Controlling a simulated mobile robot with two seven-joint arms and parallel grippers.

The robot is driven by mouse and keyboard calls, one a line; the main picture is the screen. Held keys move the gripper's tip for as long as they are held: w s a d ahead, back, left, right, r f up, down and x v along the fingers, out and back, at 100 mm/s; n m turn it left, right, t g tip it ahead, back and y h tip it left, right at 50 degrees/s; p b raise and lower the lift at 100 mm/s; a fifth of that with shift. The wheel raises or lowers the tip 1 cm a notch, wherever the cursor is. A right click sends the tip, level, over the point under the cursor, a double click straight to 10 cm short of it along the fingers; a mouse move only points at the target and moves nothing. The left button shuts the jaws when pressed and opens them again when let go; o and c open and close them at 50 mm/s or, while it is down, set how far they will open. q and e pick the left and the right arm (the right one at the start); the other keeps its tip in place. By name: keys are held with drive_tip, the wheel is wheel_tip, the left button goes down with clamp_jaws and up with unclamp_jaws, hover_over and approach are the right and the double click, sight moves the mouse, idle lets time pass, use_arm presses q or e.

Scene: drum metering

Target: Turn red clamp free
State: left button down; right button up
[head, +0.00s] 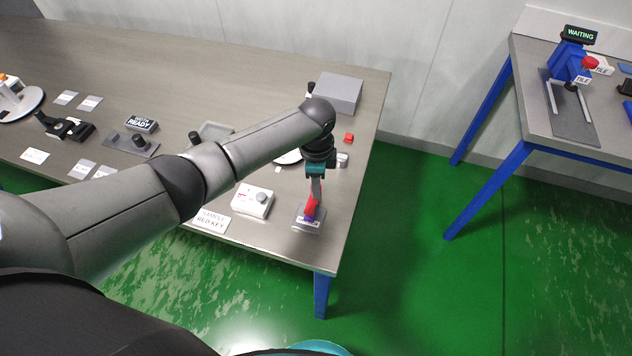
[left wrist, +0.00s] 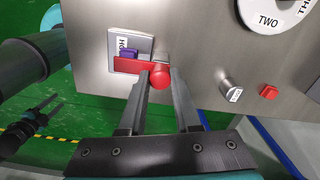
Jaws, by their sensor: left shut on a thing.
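In the left wrist view the clamp (left wrist: 127,65) is a flat red bar with a round red knob, beside a purple piece (left wrist: 128,54) on a pale labelled plate (left wrist: 144,44). My left gripper (head: 315,192) points down at it. In the left wrist view its fingers (left wrist: 161,76) are shut on the clamp's red knob. What looks like my right gripper (left wrist: 38,118) shows small and dark at the left of that view; its jaws are unclear.
A grey box (head: 338,93) and red block (head: 349,138) are farther back. A second table (head: 540,125) stands right across green floor.

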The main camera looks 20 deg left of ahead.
idle(0.3)
use_arm(q)
drive_tip(key=n+p, duration=0.3)
drive_tip(key=shift+r+n, duration=0.15)
drive_tip(key=shift+n, duration=0.25)
drive_tip(key=n+p, duration=0.2)
drive_tip(key=n, duration=0.2)
drive_tip(key=shift+n, duration=0.3)
drive_tip(key=n+p, duration=0.1)
drive_tip(key=n, duration=0.3)
drive_tip(key=shift+n+p, duration=0.3)
drive_tip(key=shift+p, duration=0.1)
drive_tip(key=n+p, duration=0.1)
drive_tip(key=n, duration=0.3)
drive_tip(key=shift+n, duration=0.4)
drive_tip(key=c, duration=0.6)
unclamp_jaws()
